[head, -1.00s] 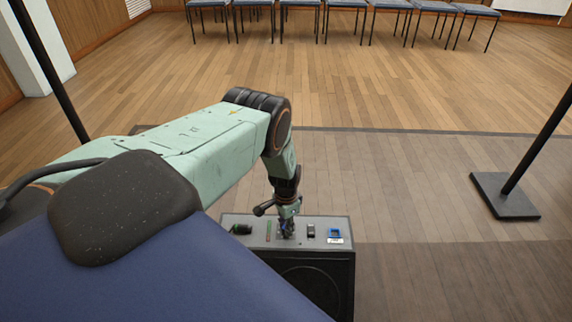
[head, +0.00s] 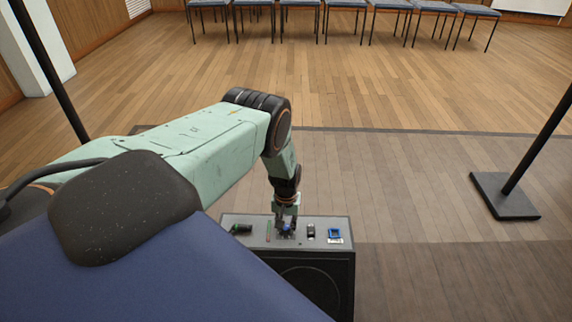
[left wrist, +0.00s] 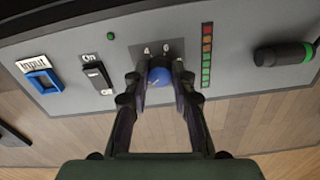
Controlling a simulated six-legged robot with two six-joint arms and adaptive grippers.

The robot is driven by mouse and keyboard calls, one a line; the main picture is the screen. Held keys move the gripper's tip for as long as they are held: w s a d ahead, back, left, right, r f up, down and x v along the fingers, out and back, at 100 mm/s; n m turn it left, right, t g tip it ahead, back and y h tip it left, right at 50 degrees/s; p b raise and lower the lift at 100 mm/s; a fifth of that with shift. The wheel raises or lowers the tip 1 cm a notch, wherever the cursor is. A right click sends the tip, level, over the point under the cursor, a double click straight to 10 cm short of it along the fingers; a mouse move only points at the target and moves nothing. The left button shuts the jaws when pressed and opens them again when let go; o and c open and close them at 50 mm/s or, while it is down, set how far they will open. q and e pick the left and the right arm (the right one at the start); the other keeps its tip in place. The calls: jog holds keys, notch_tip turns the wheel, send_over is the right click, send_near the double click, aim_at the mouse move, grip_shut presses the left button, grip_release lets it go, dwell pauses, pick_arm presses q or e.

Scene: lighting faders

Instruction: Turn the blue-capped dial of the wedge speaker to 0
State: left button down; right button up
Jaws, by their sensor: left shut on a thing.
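The wedge speaker (head: 341,258) stands below the middle of the head view, its grey control panel on top. The blue-capped dial (left wrist: 159,76) sits on that panel, with the digits 4 and 6 readable beside it in the left wrist view. The rest of its scale and its pointer are hidden or too small to read. My left gripper (head: 286,228) reaches down onto the panel. In the left wrist view its two fingers (left wrist: 160,82) close on both sides of the dial's cap. My right gripper is in neither view.
On the panel are a blue-framed input socket (left wrist: 43,80), a black on switch (left wrist: 97,74), a level-light strip (left wrist: 207,54) and a black-and-green plug (left wrist: 283,57). A black stand (head: 505,195) is on the right. Blue chairs line the back; the wooden floor between is clear.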

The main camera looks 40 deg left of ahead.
aim_at(286, 227)
pick_arm(q)
jog(key=shift+n, duration=0.9)
jog(key=c, duration=1.1)
grip_release()
jog(key=shift+r, duration=0.1)
notch_tip(286, 227, up, 12)
